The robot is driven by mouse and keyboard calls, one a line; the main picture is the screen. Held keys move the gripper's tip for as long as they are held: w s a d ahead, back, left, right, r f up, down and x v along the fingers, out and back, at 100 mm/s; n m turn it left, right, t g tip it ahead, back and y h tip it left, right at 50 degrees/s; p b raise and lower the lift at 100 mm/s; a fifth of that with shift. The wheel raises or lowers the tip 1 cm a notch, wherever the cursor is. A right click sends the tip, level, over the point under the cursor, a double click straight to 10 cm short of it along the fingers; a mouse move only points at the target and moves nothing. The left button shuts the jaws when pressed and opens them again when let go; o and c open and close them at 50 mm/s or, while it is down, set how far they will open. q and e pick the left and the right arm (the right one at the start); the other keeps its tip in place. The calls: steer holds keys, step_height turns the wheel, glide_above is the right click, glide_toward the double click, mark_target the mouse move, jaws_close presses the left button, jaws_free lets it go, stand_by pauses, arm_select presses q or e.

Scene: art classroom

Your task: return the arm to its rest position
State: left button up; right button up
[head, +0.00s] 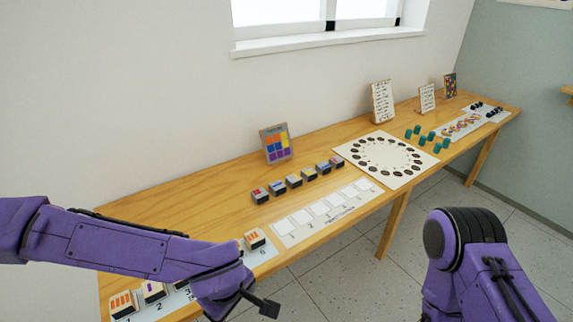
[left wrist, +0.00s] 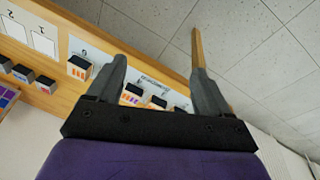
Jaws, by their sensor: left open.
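My left arm comes in from the left over the near part of the long wooden table (head: 215,207). My left gripper (head: 250,302) is at the table's front edge, near the numbered strip. In the left wrist view my left gripper (left wrist: 158,68) has its two fingers wide apart with nothing gripped between them. Blocks on the strip show behind and between the fingers, apart from them. The arm hides part of the strip and its blocks in the head view. My right arm shows at the lower right, off the table; its gripper is out of view.
A block (head: 254,238) stands at the strip's far end, close to my left forearm. A row of several blocks (head: 293,181) lies behind a card with white slots (head: 318,213). A white board with dark ovals (head: 387,160) is farther right. Tiled floor (head: 330,281) in front is clear.

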arm_select(q)
steer(key=s+a+f+t+y+b, duration=0.1)
steer(key=s+a+f, duration=0.1)
steer(key=a+f, duration=0.5)
steer(key=s+a+f+t+y, duration=0.1)
steer(key=s+a+f+t, duration=0.15)
steer(key=f, duration=0.85)
steer(key=s+a+f+m+g+y, duration=0.1)
steer(key=s+a+f+m+g, duration=0.1)
steer(key=s+a+f, duration=0.4)
steer(key=s+a+m, duration=0.1)
steer(key=s+a, duration=0.2)
steer(key=s, duration=0.1)
steer(key=shift+s+a+f+m+b, duration=0.2)
steer(key=shift+a+m+b, duration=0.15)
steer(key=shift+m, duration=0.05)
